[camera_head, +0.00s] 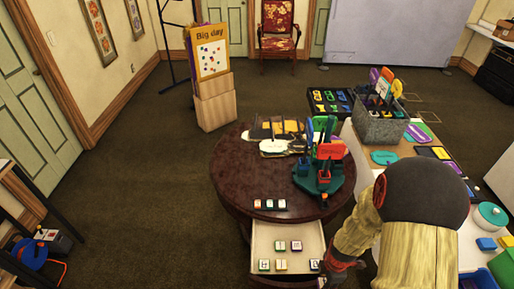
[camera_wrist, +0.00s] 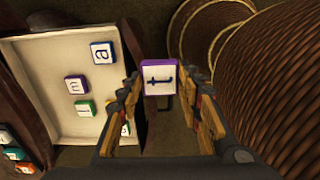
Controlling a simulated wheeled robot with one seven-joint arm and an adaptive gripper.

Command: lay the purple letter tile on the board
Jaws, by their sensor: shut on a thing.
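The purple letter tile (camera_wrist: 159,78), with a white face marked "t", is between my gripper's (camera_wrist: 161,92) fingertips in the wrist view. My gripper is shut on it, beside the open drawer. In the head view my gripper (camera_head: 335,272) is low at the drawer's right side, and I cannot make out the tile there. A dark narrow strip that looks like the board (camera_head: 283,203) lies on the round table near its front edge, with a few tiles on it. Those tiles also show at the lower left of the wrist view.
The open drawer (camera_head: 272,233) holds several tiles, including a blue "a" (camera_wrist: 102,52) and another purple-edged tile (camera_wrist: 76,84). The round table (camera_head: 229,176) also bears a colourful stand (camera_head: 325,172) at right.

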